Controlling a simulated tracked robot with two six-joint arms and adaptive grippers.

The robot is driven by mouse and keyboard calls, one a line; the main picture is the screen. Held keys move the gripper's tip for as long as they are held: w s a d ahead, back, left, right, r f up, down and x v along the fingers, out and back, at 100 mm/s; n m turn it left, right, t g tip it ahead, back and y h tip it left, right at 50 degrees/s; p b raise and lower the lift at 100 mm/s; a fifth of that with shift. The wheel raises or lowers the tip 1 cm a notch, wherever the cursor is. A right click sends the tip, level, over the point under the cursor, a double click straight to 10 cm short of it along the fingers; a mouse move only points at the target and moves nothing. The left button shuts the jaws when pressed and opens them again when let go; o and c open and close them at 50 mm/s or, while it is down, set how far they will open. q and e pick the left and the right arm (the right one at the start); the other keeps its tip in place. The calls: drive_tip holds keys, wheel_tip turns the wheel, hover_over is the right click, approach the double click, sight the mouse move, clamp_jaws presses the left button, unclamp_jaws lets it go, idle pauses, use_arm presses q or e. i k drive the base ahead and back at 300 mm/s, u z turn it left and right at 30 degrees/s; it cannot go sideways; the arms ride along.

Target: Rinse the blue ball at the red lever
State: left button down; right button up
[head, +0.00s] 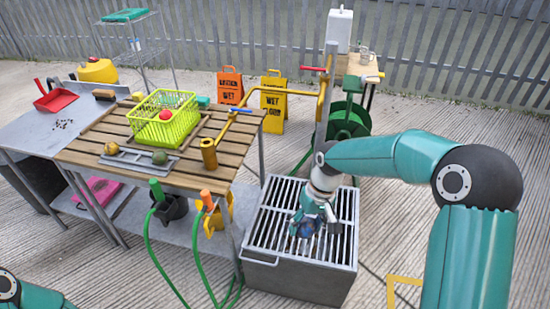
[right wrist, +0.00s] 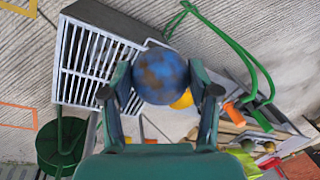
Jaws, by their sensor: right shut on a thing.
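My right gripper (head: 312,218) is shut on the blue ball (head: 306,229), above the slatted metal grate (head: 270,222) of the grey basin. In the right wrist view the blue ball (right wrist: 160,76) sits between the two fingers of the right gripper (right wrist: 160,88) and has brown patches on it. The red lever (head: 312,69) sticks out left from the upright grey post, above a yellow pipe (head: 325,95). I see no water running. Only a piece of my left arm shows at the lower left; its gripper is out of view.
A slatted wooden table (head: 85,150) at left holds a lime basket (head: 180,128) with a red ball (head: 166,114), and a grey tray (head: 135,160) with other balls. A blue lever (head: 240,110) sits on the yellow pipe. Green hoses (head: 205,275) hang in front.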

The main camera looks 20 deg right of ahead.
sight(314, 69)
drive_tip(key=z, duration=0.1)
drive_tip(key=i, duration=1)
drive_tip(key=u, duration=0.1)
